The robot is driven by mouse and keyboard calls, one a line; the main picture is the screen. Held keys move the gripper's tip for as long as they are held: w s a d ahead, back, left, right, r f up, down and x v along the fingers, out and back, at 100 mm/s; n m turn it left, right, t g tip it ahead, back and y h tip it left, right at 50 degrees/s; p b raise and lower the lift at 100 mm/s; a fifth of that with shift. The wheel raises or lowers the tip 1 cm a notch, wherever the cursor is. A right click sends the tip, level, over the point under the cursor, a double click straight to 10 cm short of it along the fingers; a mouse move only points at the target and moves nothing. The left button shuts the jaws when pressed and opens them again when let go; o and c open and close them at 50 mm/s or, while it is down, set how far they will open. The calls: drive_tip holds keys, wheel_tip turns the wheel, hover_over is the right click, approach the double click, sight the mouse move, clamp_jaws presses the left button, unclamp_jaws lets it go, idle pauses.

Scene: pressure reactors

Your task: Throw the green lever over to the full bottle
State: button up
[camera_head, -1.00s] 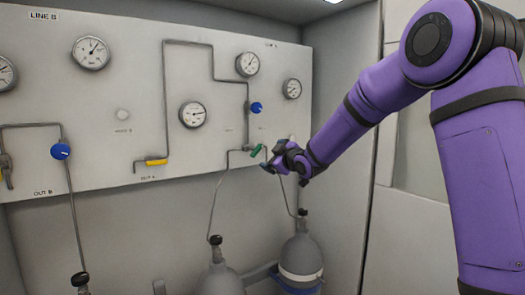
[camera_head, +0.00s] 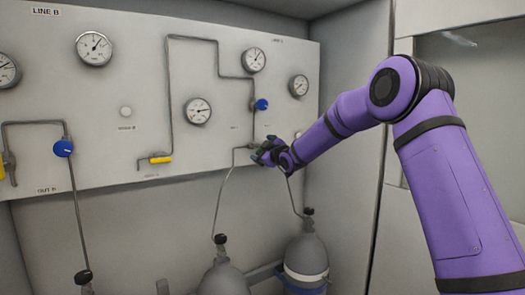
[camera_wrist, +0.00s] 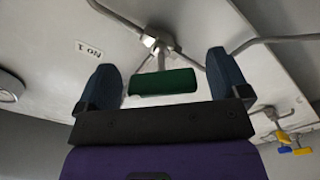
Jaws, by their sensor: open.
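The green lever (camera_wrist: 163,82) sits on a pipe junction of the panel and shows in the wrist view between my two fingers, with a gap on each side. My gripper (camera_wrist: 164,72) is open around it; it also shows in the head view (camera_head: 262,153), where it hides most of the lever. Two grey gas bottles stand below the panel, a left bottle (camera_head: 222,280) and a right bottle (camera_head: 305,258) with a white band. A pipe rises from each towards the junction. I cannot tell from the bottles which is full.
The panel (camera_head: 90,120) carries several round gauges, including one at mid-panel (camera_head: 197,110) and one at right (camera_head: 299,86). A blue knob (camera_head: 262,105) is just above my gripper. A yellow lever (camera_head: 160,159) is to its left. The cabinet's side wall (camera_head: 345,220) is close on the right.

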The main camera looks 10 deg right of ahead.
drive_tip(key=shift+w+a, duration=0.15)
drive_tip(key=shift+w, duration=0.25)
drive_tip(key=shift+c, duration=0.2)
drive_tip(key=c, duration=0.9)
